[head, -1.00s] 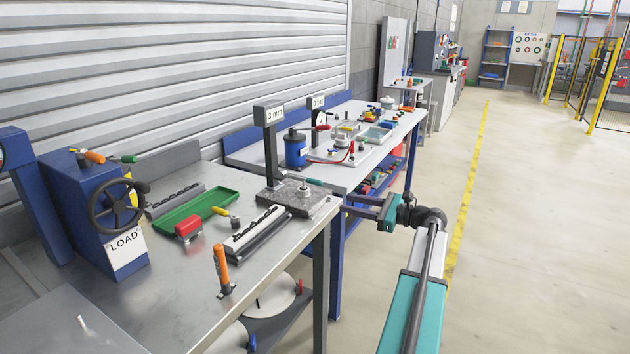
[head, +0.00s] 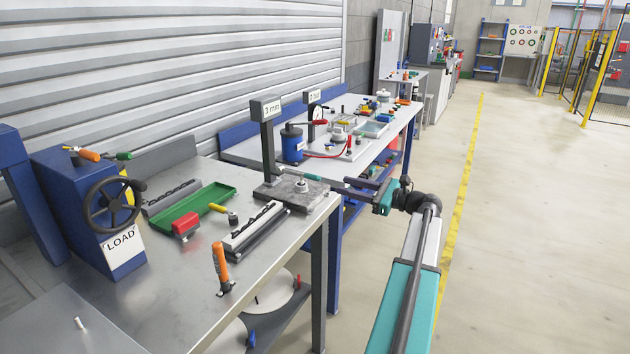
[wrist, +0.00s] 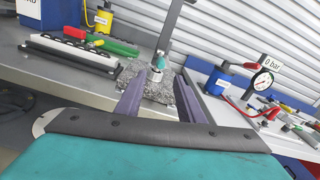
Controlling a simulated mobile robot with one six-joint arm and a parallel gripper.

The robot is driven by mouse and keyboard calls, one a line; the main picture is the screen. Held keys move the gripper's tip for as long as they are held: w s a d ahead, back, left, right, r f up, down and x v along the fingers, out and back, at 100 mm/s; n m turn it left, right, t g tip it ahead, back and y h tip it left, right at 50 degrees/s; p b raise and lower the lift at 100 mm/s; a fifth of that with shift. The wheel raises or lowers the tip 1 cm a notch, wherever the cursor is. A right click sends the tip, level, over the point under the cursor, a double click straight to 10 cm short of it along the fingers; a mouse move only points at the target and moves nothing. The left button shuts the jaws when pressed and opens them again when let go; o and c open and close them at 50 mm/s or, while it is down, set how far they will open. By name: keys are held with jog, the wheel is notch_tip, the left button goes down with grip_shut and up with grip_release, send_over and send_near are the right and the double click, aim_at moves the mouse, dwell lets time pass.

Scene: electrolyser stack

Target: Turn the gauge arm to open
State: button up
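The gauge arm (head: 309,176) is a short lever with a teal grip on top of a gauge on a grey granite plate (head: 275,193), at the front bench's far right corner. A dark post with a small mm display (head: 266,109) rises behind it. In the wrist view the gauge arm (wrist: 158,62) points towards me, its teal end showing between my fingertips. My gripper (head: 338,186) is level with the plate, just right of the gauge arm. In the wrist view my gripper (wrist: 160,84) is open, with a clear gap between its fingers. I cannot tell whether they touch the grip.
A blue canister (head: 292,143) and a dial gauge (head: 318,114) reading 0 bar stand on the bench behind. The floor to the right is clear.

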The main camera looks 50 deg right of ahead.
aim_at(318, 179)
jog(key=p+x, duration=0.1)
jog(key=x, duration=1)
jog(key=shift+w, duration=0.3)
